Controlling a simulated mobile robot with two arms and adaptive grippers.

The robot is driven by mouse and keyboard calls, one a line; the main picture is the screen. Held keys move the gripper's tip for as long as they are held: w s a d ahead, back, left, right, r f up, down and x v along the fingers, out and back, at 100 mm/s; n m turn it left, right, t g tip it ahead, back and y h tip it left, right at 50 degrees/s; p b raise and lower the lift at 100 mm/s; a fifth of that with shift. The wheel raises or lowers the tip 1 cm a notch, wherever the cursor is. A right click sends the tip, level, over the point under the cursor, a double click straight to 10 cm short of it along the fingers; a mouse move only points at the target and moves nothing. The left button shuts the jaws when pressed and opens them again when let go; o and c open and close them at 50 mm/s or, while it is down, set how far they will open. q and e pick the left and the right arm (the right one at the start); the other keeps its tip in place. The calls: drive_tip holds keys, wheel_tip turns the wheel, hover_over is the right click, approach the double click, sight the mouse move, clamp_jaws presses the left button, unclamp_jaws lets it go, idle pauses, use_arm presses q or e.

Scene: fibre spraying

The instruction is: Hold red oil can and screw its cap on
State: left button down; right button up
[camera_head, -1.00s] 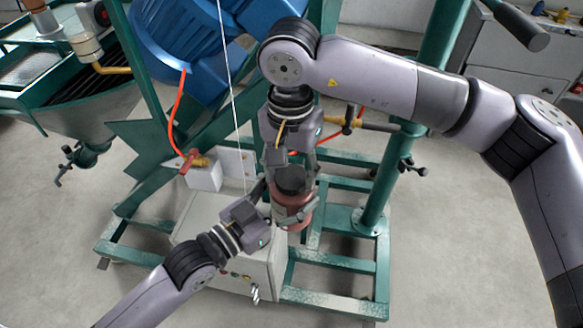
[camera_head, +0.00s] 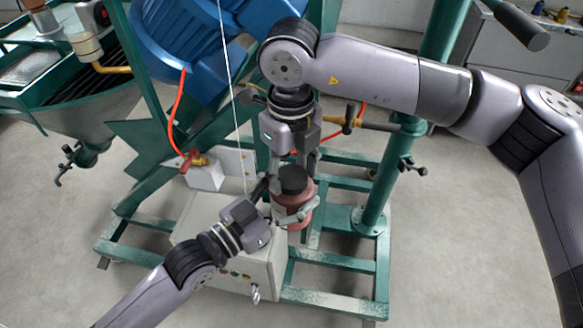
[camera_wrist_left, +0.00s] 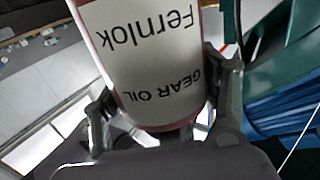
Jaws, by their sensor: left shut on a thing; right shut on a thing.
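The red oil can (camera_head: 290,207) is upright above the grey control box. My left gripper (camera_head: 287,203) is shut around its body from the left. In the left wrist view the can (camera_wrist_left: 152,60) shows a white label reading "Fernlok" and "GEAR OIL", between the fingers of my left gripper (camera_wrist_left: 165,108). The dark cap (camera_head: 293,180) is at the top of the can. My right gripper (camera_head: 293,172) points down from above and is shut on the cap. Whether the cap is fully seated cannot be seen.
A grey control box (camera_head: 205,215) and a green steel frame (camera_head: 335,260) stand below and around my grippers. A green post (camera_head: 385,185) rises at the right, and a blue motor (camera_head: 185,50) is behind. A thin white cable (camera_head: 233,110) hangs near my left gripper.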

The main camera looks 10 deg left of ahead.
drive_tip(key=m, duration=1.1)
drive_tip(key=shift+m, duration=0.4)
drive_tip(key=m, duration=0.5)
drive_tip(key=shift+w+m, duration=0.1)
drive_tip(key=shift+m, duration=0.3)
drive_tip(key=m, duration=0.5)
drive_tip(key=shift+m, duration=0.4)
drive_tip(key=o, duration=0.8)
wheel_tip(320, 180, up, 12)
